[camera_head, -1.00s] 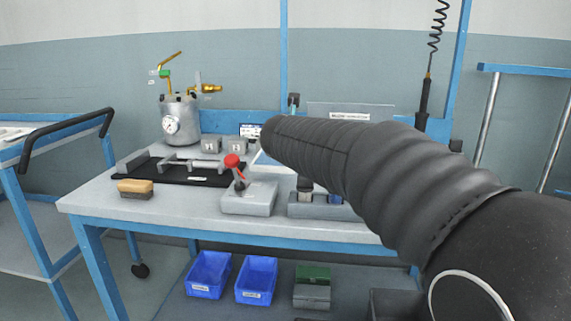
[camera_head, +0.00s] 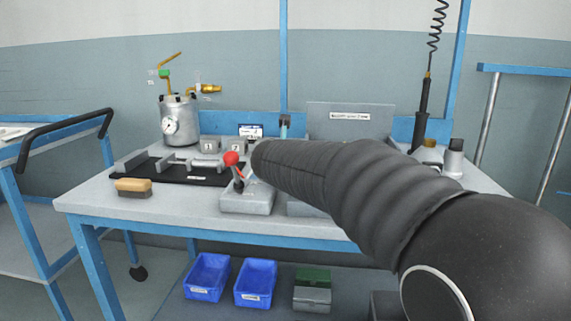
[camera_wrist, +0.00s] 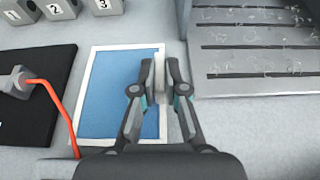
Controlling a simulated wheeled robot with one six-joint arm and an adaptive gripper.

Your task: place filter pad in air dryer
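In the wrist view my gripper (camera_wrist: 160,68) points down over a blue mat with a white border (camera_wrist: 118,98). Its two fingers are closed on a thin, pale grey piece (camera_wrist: 160,84), seen nearly edge-on at the mat's right side; it looks like the filter pad. In the head view my arm hides the gripper and this piece. A grey plate with dark slots and clear drops (camera_wrist: 250,42) lies to the gripper's right. A grey panel with a small label (camera_head: 350,116) stands at the back of the bench. I cannot read which is the air dryer.
A metal pot with a gauge (camera_head: 180,124) stands at the back left. A red-knobbed lever box (camera_head: 247,199), a black fixture plate (camera_head: 195,178) and a brush (camera_head: 133,188) are on the bench.

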